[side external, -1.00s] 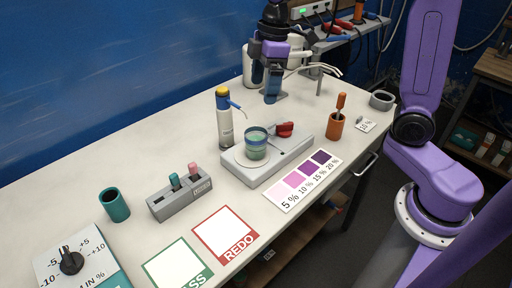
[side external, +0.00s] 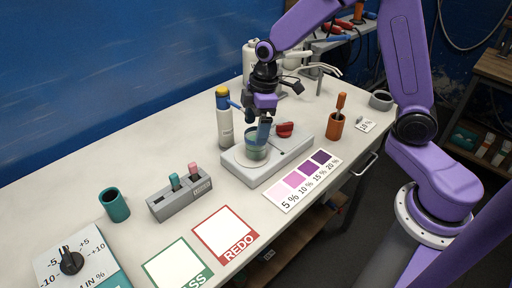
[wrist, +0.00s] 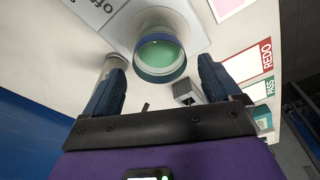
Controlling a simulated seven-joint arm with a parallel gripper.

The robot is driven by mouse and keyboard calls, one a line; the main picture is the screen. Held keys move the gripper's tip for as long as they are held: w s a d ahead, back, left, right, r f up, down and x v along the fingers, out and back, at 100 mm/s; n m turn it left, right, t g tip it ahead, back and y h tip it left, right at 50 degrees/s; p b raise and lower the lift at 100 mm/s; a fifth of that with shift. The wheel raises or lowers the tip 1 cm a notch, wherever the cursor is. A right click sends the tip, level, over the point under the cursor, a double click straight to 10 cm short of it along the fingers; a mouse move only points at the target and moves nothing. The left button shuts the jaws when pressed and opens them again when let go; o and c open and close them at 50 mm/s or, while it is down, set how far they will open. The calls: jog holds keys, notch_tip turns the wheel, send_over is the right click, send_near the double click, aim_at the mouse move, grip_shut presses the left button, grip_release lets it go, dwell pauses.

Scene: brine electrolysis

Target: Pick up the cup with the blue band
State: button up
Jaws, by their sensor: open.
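The cup with the blue band (side external: 254,152) stands upright on the round plate of a grey device (side external: 240,170). It holds a green liquid. In the wrist view the cup (wrist: 161,55) is in the upper middle, ahead of and between the fingers. My gripper (side external: 262,132) is open above and beside the cup in the side view, and one finger hides part of it. I cannot tell whether a finger touches the cup.
A bottle with a yellow cap (side external: 224,118) stands close left of the device. A red knob (side external: 285,130) is on its right. An orange holder (side external: 335,126), a colour chart (side external: 301,180), a pen rack (side external: 180,197) and a teal cylinder (side external: 115,205) stand around. The front table has REDO (side external: 226,232) marking.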

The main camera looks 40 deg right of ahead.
jog(key=shift+a+f, duration=0.15)
jog(key=shift+f, duration=2.35)
jog(key=shift+w, duration=0.1)
jog(key=c, duration=1.2)
